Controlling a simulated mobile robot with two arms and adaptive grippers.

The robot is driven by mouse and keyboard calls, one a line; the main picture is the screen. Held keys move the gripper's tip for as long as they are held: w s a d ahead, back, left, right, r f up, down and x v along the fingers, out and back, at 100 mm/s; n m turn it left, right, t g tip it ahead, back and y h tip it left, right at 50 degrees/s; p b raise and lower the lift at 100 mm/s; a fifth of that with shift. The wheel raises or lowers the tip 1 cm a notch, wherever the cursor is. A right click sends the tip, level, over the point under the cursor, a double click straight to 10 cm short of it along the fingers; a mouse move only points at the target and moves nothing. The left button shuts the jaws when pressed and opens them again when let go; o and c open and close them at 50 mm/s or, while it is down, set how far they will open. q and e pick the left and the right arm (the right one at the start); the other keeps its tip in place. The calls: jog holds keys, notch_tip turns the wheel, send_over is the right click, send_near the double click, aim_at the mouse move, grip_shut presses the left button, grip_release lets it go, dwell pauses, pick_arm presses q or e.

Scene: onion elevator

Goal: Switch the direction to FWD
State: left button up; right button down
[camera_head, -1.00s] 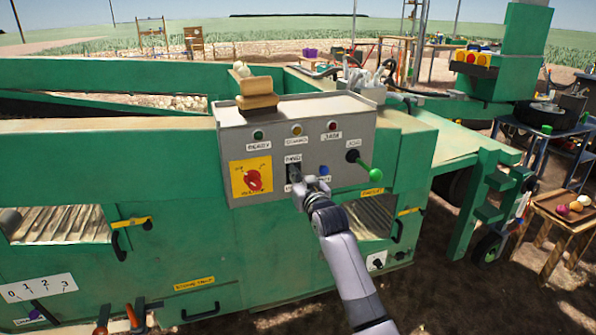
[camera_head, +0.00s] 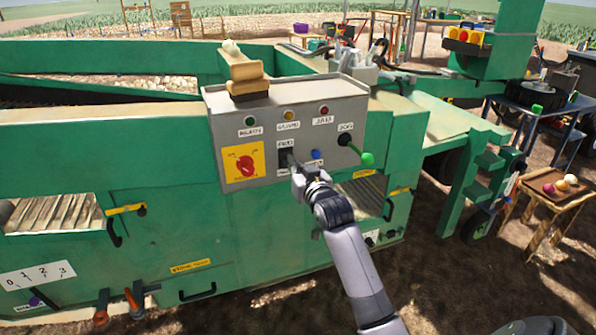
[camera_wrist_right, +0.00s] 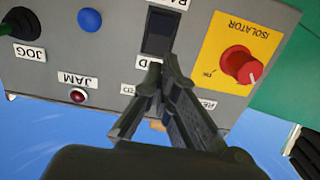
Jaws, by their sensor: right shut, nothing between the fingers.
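The direction switch (camera_head: 285,157) is a black rocker in the middle of the grey control panel (camera_head: 215,130). A FWD label (camera_head: 285,143) sits above it. In the right wrist view, the panel appears upside down and the black rocker (camera_wrist_right: 160,32) shows at top centre. My right gripper (camera_head: 296,168) is shut and empty. Its fingertips are just right of and below the rocker in the head view. In the wrist view the fingers (camera_wrist_right: 166,72) overlap the rocker's end nearest the FWD label; I cannot tell whether they touch it. My left gripper is not in view.
A red isolator knob (camera_head: 245,165) on a yellow plate is left of the switch. A blue button (camera_head: 316,154) and a green-tipped jog lever (camera_head: 367,158) are to the right. Lamps line the panel's top. Open ground (camera_head: 460,290) lies at lower right.

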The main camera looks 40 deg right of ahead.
jog(key=shift+v, duration=1.45)
jog(key=shift+f, duration=0.25)
